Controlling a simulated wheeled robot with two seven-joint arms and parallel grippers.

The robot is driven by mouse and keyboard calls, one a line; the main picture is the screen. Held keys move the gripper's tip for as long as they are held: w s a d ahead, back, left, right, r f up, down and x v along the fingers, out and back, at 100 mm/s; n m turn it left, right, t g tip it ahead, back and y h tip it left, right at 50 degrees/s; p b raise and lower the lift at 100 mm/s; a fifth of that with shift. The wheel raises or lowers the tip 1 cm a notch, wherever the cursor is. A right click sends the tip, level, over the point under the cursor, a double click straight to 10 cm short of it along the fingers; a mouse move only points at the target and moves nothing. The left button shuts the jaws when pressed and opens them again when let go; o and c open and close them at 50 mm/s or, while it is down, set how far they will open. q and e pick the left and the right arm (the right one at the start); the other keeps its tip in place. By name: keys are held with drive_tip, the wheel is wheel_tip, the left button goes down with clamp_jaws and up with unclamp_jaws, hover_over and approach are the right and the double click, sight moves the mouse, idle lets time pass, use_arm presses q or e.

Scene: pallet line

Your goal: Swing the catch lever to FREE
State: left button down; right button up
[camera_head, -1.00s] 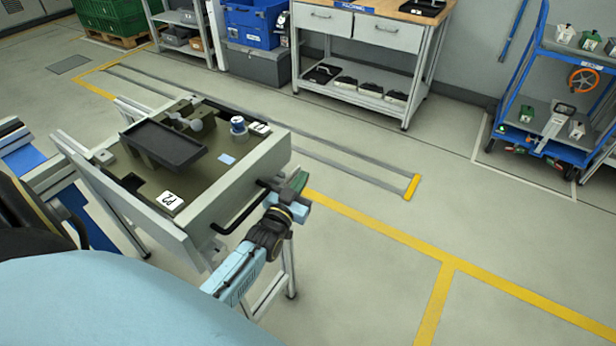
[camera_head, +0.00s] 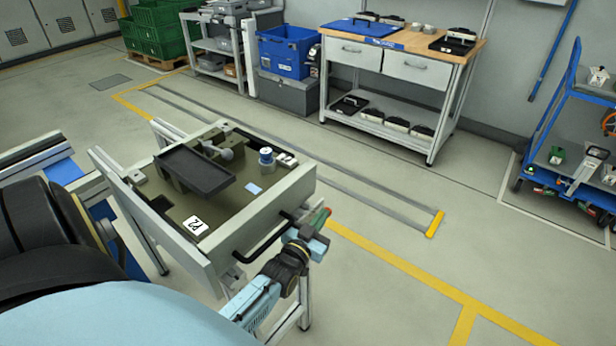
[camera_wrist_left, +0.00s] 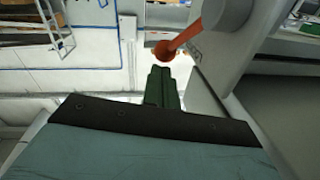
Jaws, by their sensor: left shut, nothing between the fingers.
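The catch lever (camera_wrist_left: 182,40) is an orange arm with a round knob, running from a grey hub (camera_wrist_left: 228,14) in the left wrist view. In the head view, a small red tip (camera_head: 326,212) shows by my fingers at the outer side of the pallet station (camera_head: 262,208). My left gripper (camera_head: 319,220) is shut and empty, its dark green fingers together; it also shows in the left wrist view (camera_wrist_left: 161,72). The fingertips are just below the knob in that view; I cannot tell whether they touch. No FREE marking is readable. My right gripper is not in view.
A black bar handle (camera_head: 262,245) sticks out of the station's side beside my left gripper. A workbench (camera_head: 400,65) and a blue trolley (camera_head: 560,110) stand farther back.

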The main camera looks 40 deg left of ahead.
use_arm(q)
drive_tip(key=v, duration=1.2)
drive_tip(key=shift+p, duration=0.45)
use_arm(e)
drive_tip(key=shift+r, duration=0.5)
use_arm(q)
drive_tip(key=shift+d, duration=0.1)
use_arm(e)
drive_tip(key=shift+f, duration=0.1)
use_arm(q)
drive_tip(key=b, duration=0.7)
drive_tip(key=s+t+b, duration=0.1)
drive_tip(key=b, duration=0.7)
drive_tip(key=shift+s+d+f+t+y, duration=0.2)
drive_tip(key=shift+s+t+y, duration=0.1)
drive_tip(key=shift+y, duration=0.1)
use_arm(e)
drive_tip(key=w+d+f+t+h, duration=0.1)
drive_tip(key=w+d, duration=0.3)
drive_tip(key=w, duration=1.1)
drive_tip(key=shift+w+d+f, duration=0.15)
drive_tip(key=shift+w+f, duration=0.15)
use_arm(q)
drive_tip(key=shift+w, duration=0.1)
